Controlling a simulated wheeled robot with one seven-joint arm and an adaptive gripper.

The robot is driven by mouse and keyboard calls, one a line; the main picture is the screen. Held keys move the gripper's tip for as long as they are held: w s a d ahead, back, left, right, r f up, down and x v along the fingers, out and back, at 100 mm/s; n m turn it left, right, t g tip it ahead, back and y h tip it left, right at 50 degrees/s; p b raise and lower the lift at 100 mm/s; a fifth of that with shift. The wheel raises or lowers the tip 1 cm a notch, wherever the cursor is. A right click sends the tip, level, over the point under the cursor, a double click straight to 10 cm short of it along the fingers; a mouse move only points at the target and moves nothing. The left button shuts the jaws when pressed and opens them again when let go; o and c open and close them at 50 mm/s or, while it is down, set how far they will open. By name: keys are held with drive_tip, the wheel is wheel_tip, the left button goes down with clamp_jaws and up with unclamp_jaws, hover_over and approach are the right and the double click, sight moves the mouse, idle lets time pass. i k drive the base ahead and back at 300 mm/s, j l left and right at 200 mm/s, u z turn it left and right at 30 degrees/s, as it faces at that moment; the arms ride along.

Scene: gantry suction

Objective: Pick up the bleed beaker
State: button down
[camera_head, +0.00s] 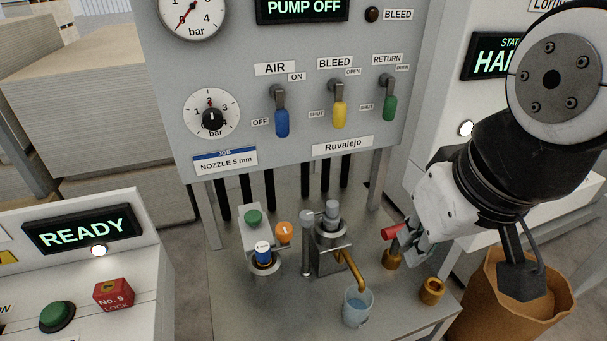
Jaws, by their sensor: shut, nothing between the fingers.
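The bleed beaker (357,308) is a small clear cup with pale blue liquid in it. It stands upright on the grey metal bench, under the open end of a bent brass spout (349,268). My gripper (402,248) is above the bench, to the right of and behind the beaker in the picture, clearly apart from it. Its fingers are small and partly hidden behind the wrist. They look shut with nothing held. A red piece (391,231) shows beside the fingers; I cannot tell whether they touch it.
Brass fittings (432,290) stand on the bench right of the beaker. A metal block (331,245) carries the spout. An orange knob (284,232) and a blue-topped part (263,252) stand left. The grey panel (300,100) rises behind. A tan bin (480,310) stands at right.

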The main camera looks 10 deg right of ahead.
sight(357, 307)
drive_tip(key=k+j, duration=0.1)
drive_tip(key=j, duration=0.4)
drive_tip(key=k+j, duration=0.1)
drive_tip(key=j, duration=0.4)
drive_tip(key=k+j, duration=0.1)
drive_tip(key=j, duration=0.35)
drive_tip(key=k+j+u, duration=0.1)
drive_tip(key=j, duration=0.4)
